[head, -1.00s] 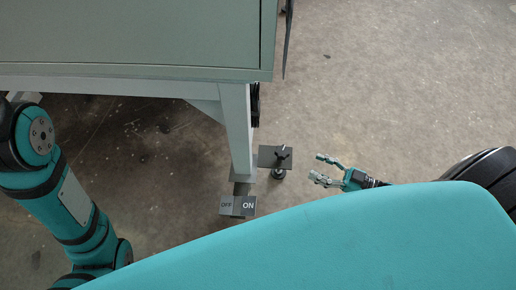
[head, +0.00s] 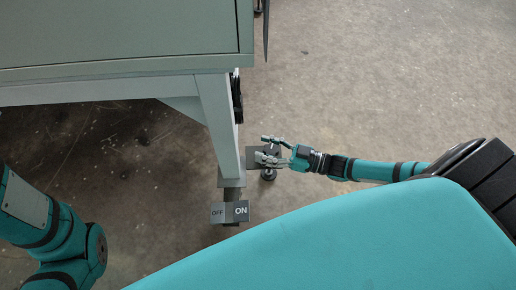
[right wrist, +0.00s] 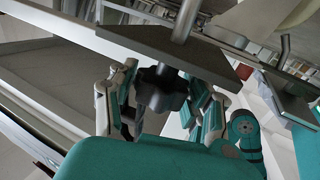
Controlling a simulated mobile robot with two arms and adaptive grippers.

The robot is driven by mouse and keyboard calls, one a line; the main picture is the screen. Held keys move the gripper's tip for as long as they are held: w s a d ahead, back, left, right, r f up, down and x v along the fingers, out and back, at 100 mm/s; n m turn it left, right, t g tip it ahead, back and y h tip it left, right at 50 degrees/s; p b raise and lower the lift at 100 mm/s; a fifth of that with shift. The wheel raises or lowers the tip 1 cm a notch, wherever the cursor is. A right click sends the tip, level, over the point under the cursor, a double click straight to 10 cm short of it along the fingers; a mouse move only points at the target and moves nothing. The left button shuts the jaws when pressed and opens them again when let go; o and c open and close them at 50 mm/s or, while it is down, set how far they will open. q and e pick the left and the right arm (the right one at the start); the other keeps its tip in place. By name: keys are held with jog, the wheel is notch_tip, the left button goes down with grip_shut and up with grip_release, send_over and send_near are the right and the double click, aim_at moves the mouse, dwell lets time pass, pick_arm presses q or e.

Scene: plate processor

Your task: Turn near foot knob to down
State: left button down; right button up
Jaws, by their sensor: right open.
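The near foot knob (right wrist: 161,88) is a dark lobed knob under a flat plate (right wrist: 165,52), on a metal rod. In the right wrist view it sits between the two fingers of my right gripper (right wrist: 165,105), which are open on either side of it. In the head view my right gripper (head: 265,149) reaches in from the right and overlaps the foot plate beside the machine leg, covering most of the knob; its lower end (head: 268,175) shows below the fingers. Whether a finger touches the knob I cannot tell. The left gripper is out of view.
The machine's pale leg (head: 219,125) stands just left of the knob. An OFF/ON pedal sign (head: 230,212) is below it. The grey cabinet (head: 120,35) overhangs at upper left. The floor (head: 400,80) to the right is clear.

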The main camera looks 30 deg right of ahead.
jog(key=shift+b+x, duration=0.3)
jog(key=shift+x, duration=1)
grip_shut()
jog(key=shift+d, duration=0.1)
